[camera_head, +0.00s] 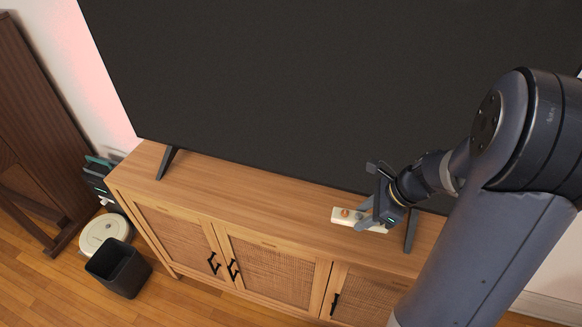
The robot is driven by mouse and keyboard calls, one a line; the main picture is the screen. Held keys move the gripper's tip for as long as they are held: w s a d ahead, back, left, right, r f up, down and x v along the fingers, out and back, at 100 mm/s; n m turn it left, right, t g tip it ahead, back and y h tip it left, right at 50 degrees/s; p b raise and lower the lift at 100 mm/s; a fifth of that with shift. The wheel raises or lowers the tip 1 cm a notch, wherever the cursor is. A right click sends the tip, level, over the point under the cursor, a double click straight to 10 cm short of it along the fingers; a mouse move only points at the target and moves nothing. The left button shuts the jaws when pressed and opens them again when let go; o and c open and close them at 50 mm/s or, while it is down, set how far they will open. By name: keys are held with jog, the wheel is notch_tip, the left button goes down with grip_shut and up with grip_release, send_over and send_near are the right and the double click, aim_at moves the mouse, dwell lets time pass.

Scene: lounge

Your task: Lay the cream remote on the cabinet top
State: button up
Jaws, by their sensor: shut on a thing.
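The cream remote (345,216) is a slim pale bar with an orange button and a darker one. My gripper (368,211) is shut on it near its right part, and a finger hides some of it. The remote is over the front part of the wooden cabinet top (255,195), lying roughly level. I cannot tell whether it touches the surface or is held slightly above it.
A large dark TV (290,80) stands along the back of the cabinet on feet, one left (168,162) and one right (410,232) near my gripper. The cabinet top's middle is clear. A black bin (118,268) and white robot vacuum (104,233) are on the floor.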

aim_at(348, 239)
jog(key=shift+w, duration=0.4)
jog(key=shift+w+f+b, duration=0.15)
jog(key=shift+b, duration=0.45)
jog(key=shift+a+m+b, duration=0.1)
jog(key=shift+m+b, duration=0.4)
jog(key=shift+b, duration=0.4)
notch_tip(348, 239, down, 10)
jog(key=shift+r+b, duration=0.2)
jog(key=shift+b, duration=0.35)
jog(key=shift+f, duration=0.1)
jog(key=o, duration=1)
